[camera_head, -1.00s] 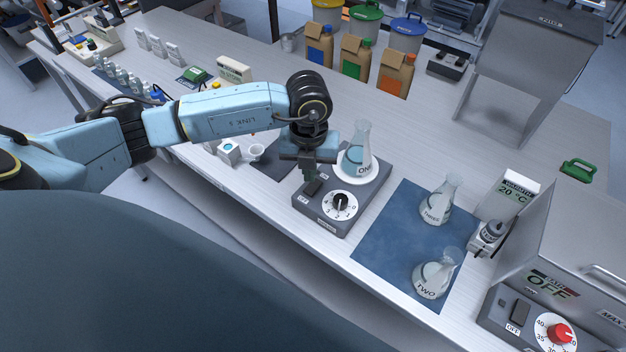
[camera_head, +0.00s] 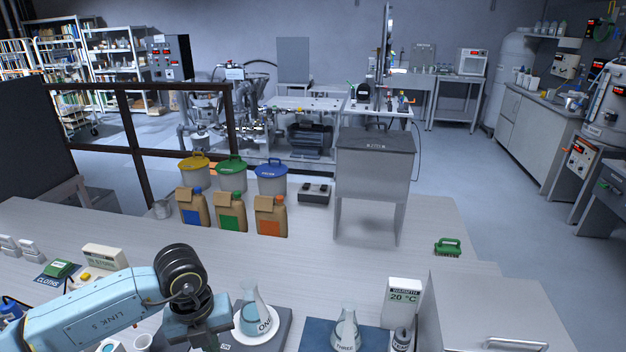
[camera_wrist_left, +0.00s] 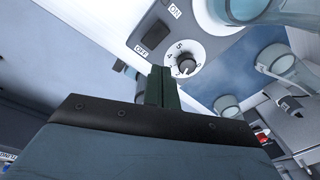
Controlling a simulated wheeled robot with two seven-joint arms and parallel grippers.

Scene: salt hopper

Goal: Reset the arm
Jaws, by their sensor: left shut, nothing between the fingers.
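My left arm comes in at the lower left of the head view. Its gripper (camera_head: 203,342) is partly cut off by the bottom edge, left of flask ONE (camera_head: 252,318). In the left wrist view the gripper's dark green fingers (camera_wrist_left: 163,88) are shut together with nothing between them. They point toward the front of the grey stirrer (camera_wrist_left: 205,48), near its black switch (camera_wrist_left: 155,35) and dial (camera_wrist_left: 186,66), apparently without touching. Flask ONE stands upright on the stirrer's round white plate. My right gripper is not in view.
Flask THREE (camera_head: 345,332) stands on a blue mat (camera_head: 316,333) beside a 20 °C display (camera_head: 402,297). A grey hopper (camera_head: 374,165), several brown bags and lidded buckets stand farther back. A green brush (camera_head: 447,247) lies at the right. The middle of the bench is largely clear.

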